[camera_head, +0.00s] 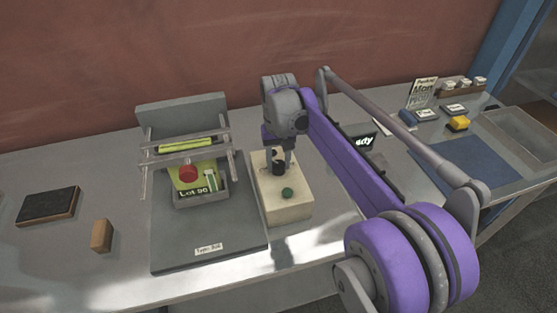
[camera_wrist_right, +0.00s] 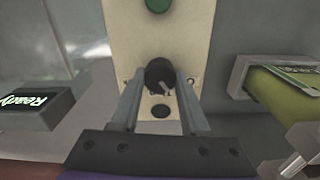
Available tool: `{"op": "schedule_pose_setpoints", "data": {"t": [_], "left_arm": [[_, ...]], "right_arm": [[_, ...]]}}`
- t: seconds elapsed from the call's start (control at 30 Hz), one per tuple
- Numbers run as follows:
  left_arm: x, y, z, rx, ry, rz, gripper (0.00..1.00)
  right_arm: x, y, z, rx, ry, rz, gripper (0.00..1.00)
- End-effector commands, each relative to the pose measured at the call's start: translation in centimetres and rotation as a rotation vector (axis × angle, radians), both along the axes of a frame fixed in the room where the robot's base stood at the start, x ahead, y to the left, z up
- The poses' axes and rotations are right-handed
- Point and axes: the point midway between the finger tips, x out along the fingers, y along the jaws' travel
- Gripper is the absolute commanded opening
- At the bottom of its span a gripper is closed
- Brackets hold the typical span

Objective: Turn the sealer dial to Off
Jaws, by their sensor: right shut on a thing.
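The sealer box (camera_head: 287,207) is cream-coloured and stands on the bench near the middle of the head view. Its black dial (camera_head: 278,167) is on the top face, and a green button (camera_head: 287,193) is in front of it. My right gripper (camera_head: 279,157) points down at the dial. In the right wrist view the dial (camera_wrist_right: 160,74) sits between the two fingers of the gripper (camera_wrist_right: 160,88), which is shut on it. A pale pointer line shows on the dial; the labels around it are too small to read and partly hidden. My left gripper is not in view.
A dark display reading "Ready" (camera_wrist_right: 36,107) is on the other side. A tan block (camera_head: 101,236) and dark pad (camera_head: 48,206) lie far left. A blue mat (camera_head: 455,165) lies right.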

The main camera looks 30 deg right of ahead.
Motion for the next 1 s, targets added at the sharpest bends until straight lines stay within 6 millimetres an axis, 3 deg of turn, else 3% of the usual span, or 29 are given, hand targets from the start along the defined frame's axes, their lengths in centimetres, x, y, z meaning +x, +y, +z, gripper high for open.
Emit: {"op": "schedule_pose_setpoints", "data": {"t": [0.5, 1.0], "left_arm": [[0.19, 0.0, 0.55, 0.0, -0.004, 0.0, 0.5], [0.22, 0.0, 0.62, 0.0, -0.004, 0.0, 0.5]], "right_arm": [[0.03, -0.01, 0.06, 0.0, 0.0, 0.361, 0.0], [0.03, -0.01, 0.05, 0.0, -0.001, 0.441, 0.0]]}}
